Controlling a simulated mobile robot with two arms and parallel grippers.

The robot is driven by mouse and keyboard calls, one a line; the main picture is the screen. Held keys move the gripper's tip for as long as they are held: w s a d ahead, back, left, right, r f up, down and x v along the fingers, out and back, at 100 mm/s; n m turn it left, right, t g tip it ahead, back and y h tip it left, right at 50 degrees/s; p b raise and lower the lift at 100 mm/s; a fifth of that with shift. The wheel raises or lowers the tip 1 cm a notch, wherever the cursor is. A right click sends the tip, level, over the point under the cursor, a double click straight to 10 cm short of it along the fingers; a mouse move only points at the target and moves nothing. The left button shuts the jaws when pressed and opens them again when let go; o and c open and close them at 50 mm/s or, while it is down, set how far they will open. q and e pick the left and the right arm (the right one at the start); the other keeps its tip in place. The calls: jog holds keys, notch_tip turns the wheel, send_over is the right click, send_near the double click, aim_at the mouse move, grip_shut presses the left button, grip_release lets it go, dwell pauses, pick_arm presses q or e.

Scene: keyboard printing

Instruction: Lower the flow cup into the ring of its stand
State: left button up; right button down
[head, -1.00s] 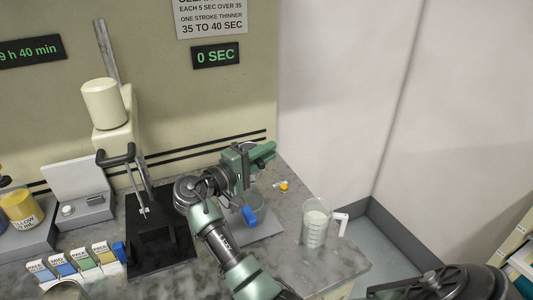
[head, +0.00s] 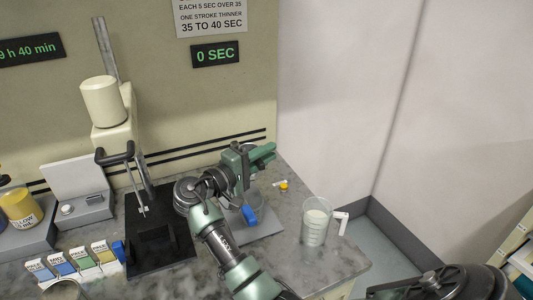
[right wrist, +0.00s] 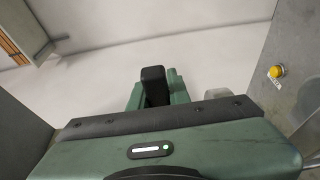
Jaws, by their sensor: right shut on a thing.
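My right gripper (head: 256,158) is over the right part of the bench, with its fingers pointing away to the upper right. It is shut; what it grips, taken to be the flow cup, is mostly hidden behind the gripper and wrist. In the right wrist view a black and green finger (right wrist: 153,86) shows beyond the gripper body, with a pale rounded shape beside it. A grey base plate (head: 266,226), probably the stand's, lies below the gripper. A blue part (head: 249,214) shows above the plate. The ring cannot be made out. My left gripper is out of view.
A clear beaker of whitish liquid (head: 316,222) stands to the right, beside a white handle-like piece (head: 341,221). A black-based press-like device (head: 150,225) and colour cards (head: 80,259) are to the left.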

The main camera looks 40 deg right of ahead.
notch_tip(320, 180, down, 3)
jog(key=shift+f+b, duration=0.1)
jog(key=shift+b, duration=1)
jog(key=shift+s+a+f, duration=0.1)
jog(key=shift+f, duration=0.25)
dwell(0.7)
jog(key=shift+s+f+b, duration=0.1)
jog(key=shift+f+b, duration=0.4)
jog(key=shift+b, duration=0.15)
dwell(2.9)
jog(key=shift+r, duration=0.15)
jog(key=shift+w+r+p, duration=0.15)
jog(key=shift+r+p, duration=0.65)
jog(key=shift+r, duration=0.3)
jog(key=shift+w+r+p, duration=0.1)
jog(key=shift+r+p, duration=0.7)
jog(key=shift+r, duration=0.3)
